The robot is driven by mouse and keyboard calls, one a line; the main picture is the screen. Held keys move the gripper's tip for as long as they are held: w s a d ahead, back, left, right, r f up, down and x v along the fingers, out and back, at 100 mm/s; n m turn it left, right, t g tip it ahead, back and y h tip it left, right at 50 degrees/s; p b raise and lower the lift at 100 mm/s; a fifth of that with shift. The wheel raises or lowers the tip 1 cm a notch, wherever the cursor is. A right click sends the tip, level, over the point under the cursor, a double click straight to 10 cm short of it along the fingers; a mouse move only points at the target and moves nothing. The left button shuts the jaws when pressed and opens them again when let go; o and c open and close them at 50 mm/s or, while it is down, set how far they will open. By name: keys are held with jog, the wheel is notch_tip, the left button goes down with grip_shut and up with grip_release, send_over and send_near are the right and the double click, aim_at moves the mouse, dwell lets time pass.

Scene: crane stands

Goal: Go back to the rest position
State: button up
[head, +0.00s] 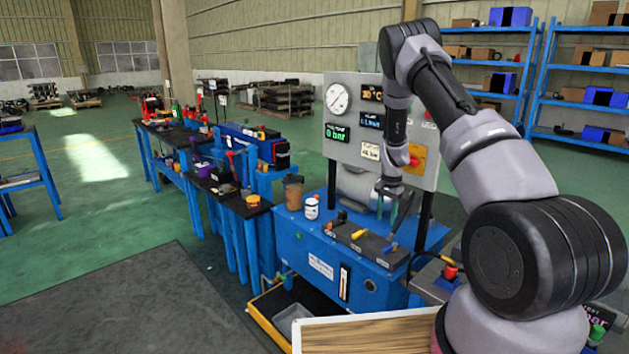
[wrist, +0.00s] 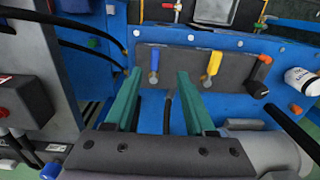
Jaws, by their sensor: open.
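My gripper (head: 388,206) hangs from my arm over the blue bench in the head view, in front of the gauge panel. In the wrist view its two green fingers (wrist: 158,76) are apart with nothing between them. Beyond the fingertips is a dark valve block (wrist: 180,62) with a blue lever (wrist: 153,66), a yellow lever (wrist: 211,67) and an orange-tipped black lever (wrist: 261,70). The block (head: 362,242) also shows under the gripper in the head view. I cannot tell the exact gap between fingers and block.
A white jar (head: 311,209) and a brown container (head: 293,193) stand left of the block. The grey gauge panel (head: 352,133) rises close behind my gripper. A red button (head: 450,272) stands at right. Open green floor (head: 100,200) lies at left.

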jog(key=s+a+r+n+t+y, duration=0.15)
jog(key=s+r, duration=0.25)
jog(key=r, duration=0.7)
jog(key=s+a+r+t, duration=0.15)
jog(key=s+r, duration=0.25)
jog(key=r, duration=0.7)
jog(key=s+a+r+n, duration=0.1)
jog(key=s+a+r, duration=0.15)
jog(key=r, duration=0.85)
jog(key=s+a+r+n+t, duration=0.1)
jog(key=s+r, duration=0.2)
jog(key=s, duration=0.5)
jog(key=s+a+r+n+t, duration=0.1)
jog(key=s+r, duration=0.3)
jog(key=s, duration=0.5)
jog(key=s+a+r+n+t, duration=0.1)
jog(key=s+r, duration=0.3)
jog(key=s, duration=0.5)
jog(key=shift+n+t, duration=0.35)
jog(key=shift+t, duration=0.15)
